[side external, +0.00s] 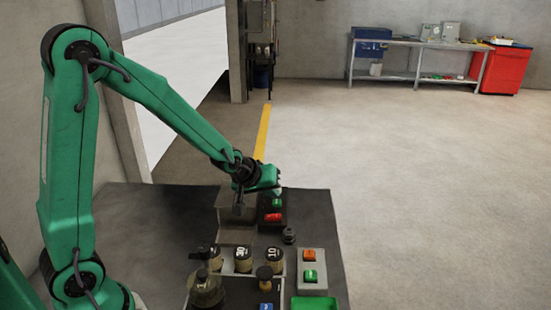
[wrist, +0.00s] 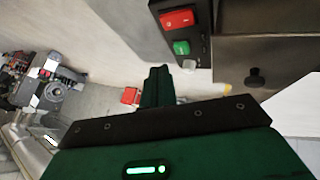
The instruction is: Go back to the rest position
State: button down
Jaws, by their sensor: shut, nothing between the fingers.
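My gripper (side external: 276,187) is at the far end of my green arm, just above a black switch box (side external: 264,222) with a green button (side external: 277,203) and a red button (side external: 273,216). In the wrist view my gripper's fingers (wrist: 157,84) are together, with nothing seen between them. The same kind of red button (wrist: 180,18) and green button (wrist: 181,47) show there on a dark box, ahead of the fingertips. I cannot tell whether the gripper touches the box.
A green tray (side external: 314,303) is at the front. In the wrist view, machinery (wrist: 55,85) lies at left. Open floor lies right of the bench.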

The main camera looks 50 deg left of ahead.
jog(key=s+d+r+m, duration=0.1)
jog(key=s+r, duration=0.3)
jog(key=s, duration=0.4)
jog(key=s+r+m+g, duration=0.1)
jog(key=s+r+m, duration=0.3)
jog(key=s, duration=0.4)
jog(key=s+d+r+m+g, duration=0.1)
jog(key=s+r+m, duration=0.2)
jog(key=s+r, duration=0.3)
jog(key=shift+s+d+r, duration=0.15)
jog(key=shift+s+d, duration=0.15)
jog(key=shift+s, duration=0.8)
jog(key=shift+w+r, duration=0.1)
jog(key=shift+w, duration=0.1)
